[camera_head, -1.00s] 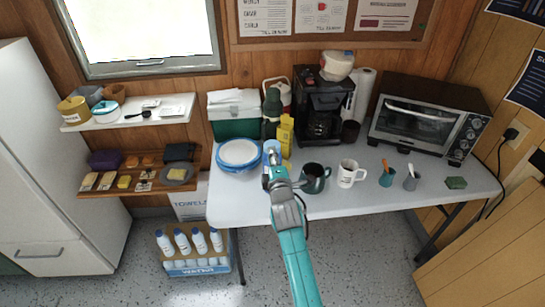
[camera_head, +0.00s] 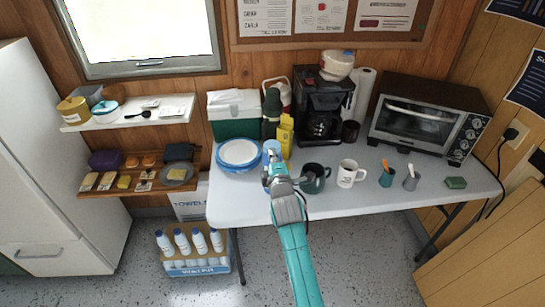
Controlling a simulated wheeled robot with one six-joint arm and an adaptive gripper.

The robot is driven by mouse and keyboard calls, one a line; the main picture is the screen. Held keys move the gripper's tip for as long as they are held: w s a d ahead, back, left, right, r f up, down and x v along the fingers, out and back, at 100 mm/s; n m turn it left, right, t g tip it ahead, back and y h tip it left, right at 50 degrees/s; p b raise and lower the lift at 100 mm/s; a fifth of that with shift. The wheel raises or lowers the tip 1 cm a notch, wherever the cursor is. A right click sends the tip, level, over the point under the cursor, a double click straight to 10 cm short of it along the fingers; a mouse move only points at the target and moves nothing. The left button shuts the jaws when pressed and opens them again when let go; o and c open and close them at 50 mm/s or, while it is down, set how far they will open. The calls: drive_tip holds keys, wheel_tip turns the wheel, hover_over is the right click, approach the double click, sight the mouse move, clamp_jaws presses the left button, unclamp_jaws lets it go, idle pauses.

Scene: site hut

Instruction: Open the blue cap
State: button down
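A light blue cap-like top (camera_head: 272,146) shows on the table just beyond the tip of my gripper. What is below it is hidden by the gripper. My gripper (camera_head: 270,168) is at the table's front edge, between a blue-rimmed round container (camera_head: 238,167) on the left and a dark mug (camera_head: 319,172) on the right. I cannot tell whether it touches the blue top. Its fingers are too small to tell open from shut. Bottles with blue caps (camera_head: 198,241) stand in a carton on the floor.
A yellow container (camera_head: 285,137) and a coffee maker (camera_head: 319,115) stand behind. A white mug (camera_head: 350,174), small cups and a toaster oven (camera_head: 424,117) are to the right. A green-and-white cooler (camera_head: 234,117) is at the back left. Shelves with small items hang further left.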

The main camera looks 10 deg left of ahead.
sight(273, 145)
drive_tip(key=r+g, duration=0.1)
drive_tip(key=g, duration=0.1)
drive_tip(key=w+r+g+h, duration=0.1)
drive_tip(key=r, duration=0.1)
drive_tip(key=shift+r+m+g, duration=0.2)
drive_tip(key=shift+m+g, duration=0.1)
drive_tip(key=shift+g, duration=0.1)
drive_tip(key=r+g, duration=0.1)
drive_tip(key=w+r+g, duration=0.1)
drive_tip(key=g, duration=0.1)
drive_tip(key=shift+w+a+r+m+g+h, duration=0.1)
drive_tip(key=shift+w+m+g+h, duration=0.2)
drive_tip(key=shift+h, duration=0.1)
drive_tip(key=g, duration=0.1)
drive_tip(key=w+r+g, duration=0.1)
drive_tip(key=shift+w+a+r+g+h, duration=0.1)
drive_tip(key=shift+w+g+h, duration=0.2)
drive_tip(key=shift+g, duration=0.1)
drive_tip(key=shift+w+a+r+m+g, duration=0.1)
drive_tip(key=shift+w+r+m+g, duration=0.1)
drive_tip(key=shift+w+g, duration=0.45)
drive_tip(key=shift+w+a+r+m+g, duration=0.15)
drive_tip(key=shift+w+g, duration=0.1)
drive_tip(key=shift+g, duration=0.7)
drive_tip(key=shift+w+d, duration=0.1)
drive_tip(key=shift+w, duration=0.05)
drive_tip(key=shift+w+g+h, duration=0.25)
drive_tip(key=shift+g+h, duration=0.05)
drive_tip(key=shift+g, duration=0.3)
